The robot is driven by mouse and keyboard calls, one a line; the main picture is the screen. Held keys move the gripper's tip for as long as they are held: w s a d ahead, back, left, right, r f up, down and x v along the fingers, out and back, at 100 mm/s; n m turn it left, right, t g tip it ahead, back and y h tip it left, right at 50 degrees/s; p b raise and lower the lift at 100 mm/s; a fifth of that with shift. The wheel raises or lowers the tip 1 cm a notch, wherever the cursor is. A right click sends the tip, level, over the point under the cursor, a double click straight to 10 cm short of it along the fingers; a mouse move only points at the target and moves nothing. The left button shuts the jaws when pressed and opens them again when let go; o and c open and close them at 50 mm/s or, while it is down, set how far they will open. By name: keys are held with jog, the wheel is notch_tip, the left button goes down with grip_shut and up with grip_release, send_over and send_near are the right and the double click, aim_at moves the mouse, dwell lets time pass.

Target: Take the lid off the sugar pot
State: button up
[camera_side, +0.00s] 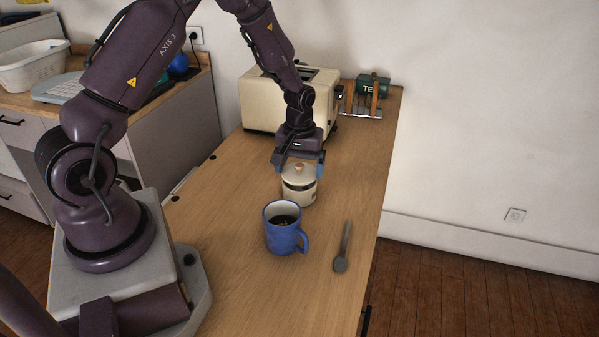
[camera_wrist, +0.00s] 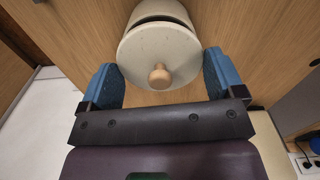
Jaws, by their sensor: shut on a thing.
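The sugar pot (camera_side: 299,195) is a cream pot with a dark marking, standing upright on the wooden counter. Its pale round lid (camera_wrist: 150,48) has a wooden knob (camera_wrist: 160,77) and shows large in the wrist view. My gripper (camera_side: 298,165) points down over the pot, its blue fingers on opposite sides of the lid and shut on it. In the wrist view a dark line shows between the lid and the pot body (camera_wrist: 160,10). I cannot tell whether this is a gap from lifting or a shadow.
A blue mug (camera_side: 281,238) with dark liquid stands in front of the pot. A grey spoon (camera_side: 343,248) lies to its right. A cream toaster (camera_side: 262,103) and a rack (camera_side: 362,108) with a green tin (camera_side: 373,86) stand behind.

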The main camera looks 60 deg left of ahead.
jog(key=s+d+r, duration=0.5)
jog(key=s+r, duration=0.6)
jog(key=s, duration=0.2)
jog(key=m, duration=0.1)
send_over(355, 196)
jog(key=f, duration=1.3)
jog(key=shift+s+f, duration=0.2)
jog(key=shift+s, duration=0.2)
jog(key=shift+w+f, duration=0.35)
jog(key=shift+f, duration=1.6)
jog(key=shift+f, duration=0.1)
